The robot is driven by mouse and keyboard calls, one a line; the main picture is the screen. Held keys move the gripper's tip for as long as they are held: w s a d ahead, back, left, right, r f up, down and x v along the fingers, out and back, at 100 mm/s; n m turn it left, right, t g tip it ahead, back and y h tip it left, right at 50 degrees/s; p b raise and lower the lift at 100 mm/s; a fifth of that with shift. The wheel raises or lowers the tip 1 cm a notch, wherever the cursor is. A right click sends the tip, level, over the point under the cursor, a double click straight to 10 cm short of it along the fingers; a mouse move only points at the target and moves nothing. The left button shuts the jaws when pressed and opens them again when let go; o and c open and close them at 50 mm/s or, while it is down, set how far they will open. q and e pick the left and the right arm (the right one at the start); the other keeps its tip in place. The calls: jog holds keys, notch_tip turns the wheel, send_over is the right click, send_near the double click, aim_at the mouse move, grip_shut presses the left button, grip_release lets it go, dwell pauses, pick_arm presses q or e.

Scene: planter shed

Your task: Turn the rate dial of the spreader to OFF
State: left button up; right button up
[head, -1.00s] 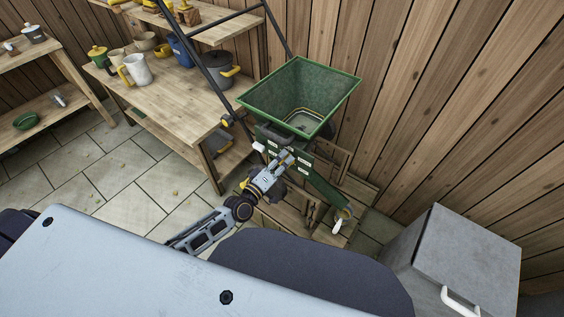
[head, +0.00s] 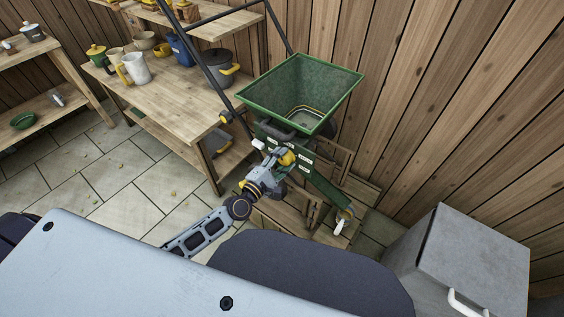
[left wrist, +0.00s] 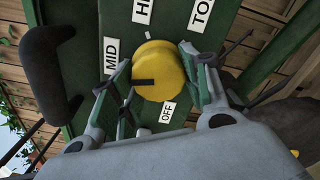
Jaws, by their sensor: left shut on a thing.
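The spreader has a green hopper (head: 335,87) and a green panel with a round yellow rate dial (head: 287,157). I cannot tell which label is selected. My left gripper (left wrist: 156,62) is shut on the dial, one finger on each side; it also shows in the head view (head: 277,158). My right gripper is out of view.
A wooden bench (head: 158,98) with jugs and pots stands left of the spreader. A grey cabinet (head: 470,245) with a white handle stands at the lower right. Wooden crates lie below the panel, and a plank wall is behind.

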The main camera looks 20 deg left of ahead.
pick_arm(q)
jog(key=n, duration=0.1)
jog(key=n+b, duration=0.1)
jog(key=n, duration=0.1)
jog(key=shift+f+n, duration=0.25)
jog(key=shift+n, duration=0.15)
jog(key=n+b, duration=0.1)
jog(key=n, duration=0.1)
jog(key=shift+d+n, duration=0.1)
jog(key=shift+n, duration=0.3)
jog(key=shift+s+n+b, duration=0.1)
jog(key=shift+n+b, duration=0.35)
jog(key=shift+n, duration=1.05)
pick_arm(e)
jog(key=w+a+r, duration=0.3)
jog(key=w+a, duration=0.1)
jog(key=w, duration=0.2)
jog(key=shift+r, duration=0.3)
pick_arm(q)
jog(key=shift+d+n, duration=0.1)
jog(key=shift+n, duration=0.7)
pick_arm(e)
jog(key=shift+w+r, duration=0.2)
pick_arm(q)
jog(key=shift+n, duration=0.5)
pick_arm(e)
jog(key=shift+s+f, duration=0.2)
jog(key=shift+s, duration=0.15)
